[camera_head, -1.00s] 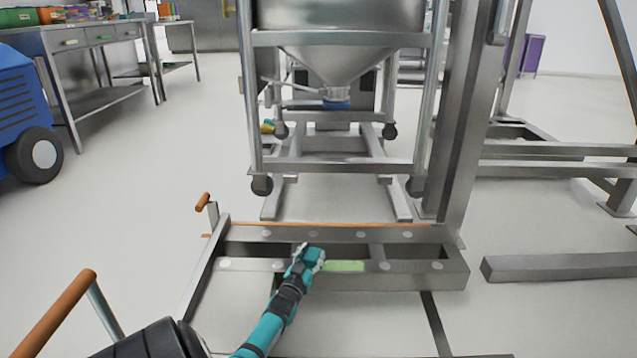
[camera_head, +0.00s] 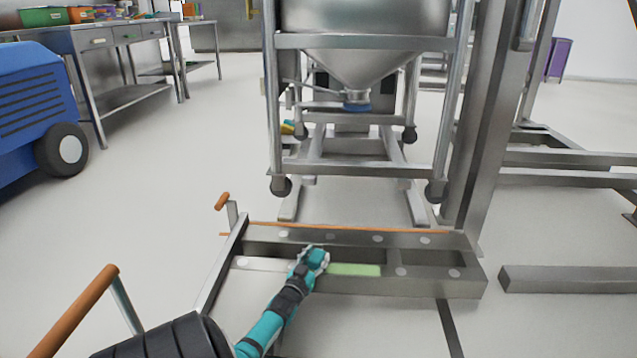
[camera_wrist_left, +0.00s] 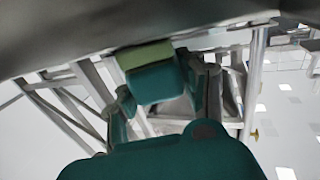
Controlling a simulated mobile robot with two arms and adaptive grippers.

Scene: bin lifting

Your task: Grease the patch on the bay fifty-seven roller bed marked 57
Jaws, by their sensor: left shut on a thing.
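The steel roller bed (camera_head: 440,284) lies low across the floor ahead, with round pale rollers along its rails. A light green patch (camera_head: 355,270) shows on its near rail. My left gripper (camera_head: 314,260) is at that rail, just left of the visible green and covering what lies beneath it. In the left wrist view it is shut on a teal block (camera_wrist_left: 155,82) with a light green face, close under a grey steel surface. I cannot tell whether the block touches the rail. No number 57 is readable. My right gripper is not in view.
A wheeled steel hopper frame (camera_head: 350,170) stands behind the bed. A steel column (camera_head: 485,130) rises at its right. A blue machine (camera_head: 45,105) is at far left. Floor between is clear.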

